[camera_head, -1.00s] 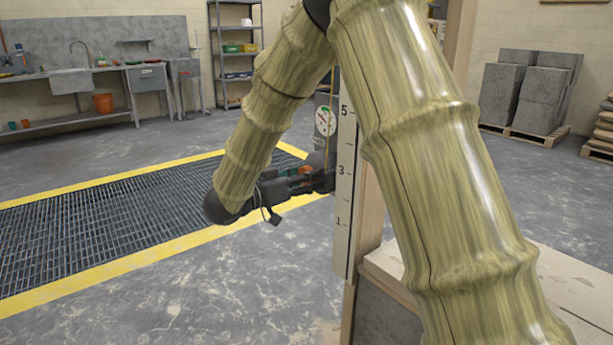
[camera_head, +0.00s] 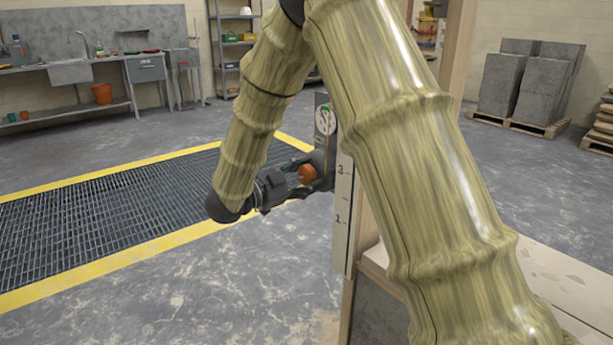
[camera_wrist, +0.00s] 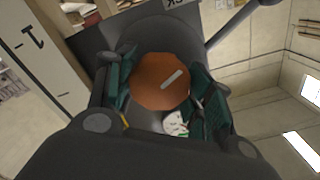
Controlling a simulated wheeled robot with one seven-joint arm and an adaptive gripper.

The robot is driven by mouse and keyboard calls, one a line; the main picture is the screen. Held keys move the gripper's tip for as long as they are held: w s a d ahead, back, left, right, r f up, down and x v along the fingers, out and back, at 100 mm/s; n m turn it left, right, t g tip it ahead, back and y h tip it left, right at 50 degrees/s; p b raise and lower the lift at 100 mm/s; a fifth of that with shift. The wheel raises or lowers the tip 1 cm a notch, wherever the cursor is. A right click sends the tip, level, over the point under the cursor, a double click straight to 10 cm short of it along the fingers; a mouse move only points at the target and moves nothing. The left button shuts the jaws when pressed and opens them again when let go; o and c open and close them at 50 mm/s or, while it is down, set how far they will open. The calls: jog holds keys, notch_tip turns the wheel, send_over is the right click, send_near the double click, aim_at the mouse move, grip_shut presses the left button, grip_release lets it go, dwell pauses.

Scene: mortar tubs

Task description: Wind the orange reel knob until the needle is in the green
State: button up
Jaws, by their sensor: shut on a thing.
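The orange reel knob (camera_head: 307,174) sits on a dark reel at the side of a wooden post. It shows larger in the wrist view (camera_wrist: 160,82), with a pale bar mark on its face. My gripper (camera_head: 300,176) is shut on the knob, with one green-padded finger on each side (camera_wrist: 162,88). The round white dial (camera_head: 325,120) is just above the reel, on a grey plate. A green patch shows on it, but the needle is too small to read. In the wrist view the dial (camera_wrist: 175,123) is partly hidden by my gripper.
A white numbered scale board (camera_head: 343,215) runs down the post beside the reel. A pale-topped block (camera_head: 540,290) stands at the lower right. A floor grate (camera_head: 110,215) with yellow edges lies to the left. Open concrete floor lies in front.

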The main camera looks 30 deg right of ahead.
jog(key=shift+m, duration=0.7)
jog(key=o, duration=1)
jog(key=shift+o, duration=0.2)
jog(key=shift+a, duration=0.15)
jog(key=a, duration=1.1)
jog(key=shift+s+a, duration=0.35)
jog(key=shift+s, duration=0.1)
